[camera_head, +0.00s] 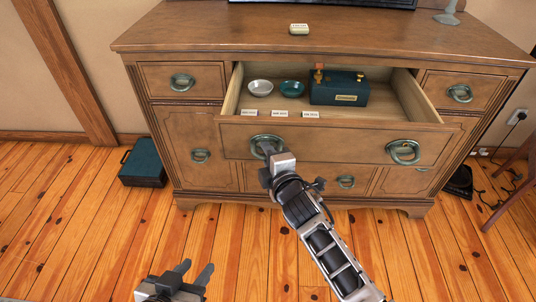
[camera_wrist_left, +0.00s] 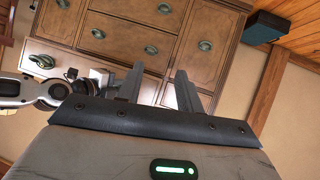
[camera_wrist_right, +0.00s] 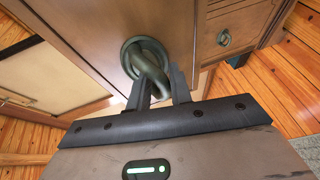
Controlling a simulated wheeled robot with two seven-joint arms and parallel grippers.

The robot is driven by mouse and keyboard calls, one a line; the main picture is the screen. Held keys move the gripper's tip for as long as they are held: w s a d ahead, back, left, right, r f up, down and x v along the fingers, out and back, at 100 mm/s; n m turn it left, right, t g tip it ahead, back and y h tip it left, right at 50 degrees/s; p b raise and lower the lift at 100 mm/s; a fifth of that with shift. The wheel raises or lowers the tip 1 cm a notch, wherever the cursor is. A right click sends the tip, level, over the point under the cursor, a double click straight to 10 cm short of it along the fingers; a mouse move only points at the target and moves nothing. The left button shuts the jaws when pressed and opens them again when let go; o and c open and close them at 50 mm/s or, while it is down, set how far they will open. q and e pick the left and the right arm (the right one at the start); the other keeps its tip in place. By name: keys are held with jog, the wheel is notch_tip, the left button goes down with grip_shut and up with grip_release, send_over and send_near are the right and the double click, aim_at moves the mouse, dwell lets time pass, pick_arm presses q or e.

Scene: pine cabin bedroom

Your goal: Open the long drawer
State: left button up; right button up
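The long drawer (camera_head: 340,143) of the wooden dresser is pulled out, and its inside shows. It has two green ring handles, a left one (camera_head: 262,140) and a right one (camera_head: 404,152). My right gripper (camera_head: 268,158) is at the left ring handle; in the right wrist view its fingers (camera_wrist_right: 158,88) close around the lower part of the ring (camera_wrist_right: 146,62). The fingertips are partly hidden in the head view. My left gripper (camera_head: 196,274) is low in front of the dresser, apart from it, open and empty; its spread fingers (camera_wrist_left: 158,82) also show in the left wrist view.
A dark green case (camera_head: 143,164) stands on the floor at left. A chair leg (camera_head: 515,153) and cables are at right. Floor in front is clear.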

jog(key=p+v, duration=0.1)
jog(key=v, duration=1.5)
jog(key=shift+d, duration=0.1)
jog(key=s+d+f+m+g+h, duration=0.3)
jog(key=s+d+m+g+h, duration=0.15)
jog(key=d+m, duration=0.5)
jog(key=s+d+f+m+g, duration=0.2)
jog(key=s+d+m+g, duration=0.2)
jog(key=s+m+g, duration=0.65)
jog(key=w+a+f+n+t+y, duration=0.1)
jog(key=w+a+f+t+y, duration=0.2)
jog(key=a+t, duration=0.3)
jog(key=shift+w+a+t, duration=0.15)
jog(key=shift+w+t, duration=0.45)
jog(key=shift+t, duration=1.7)
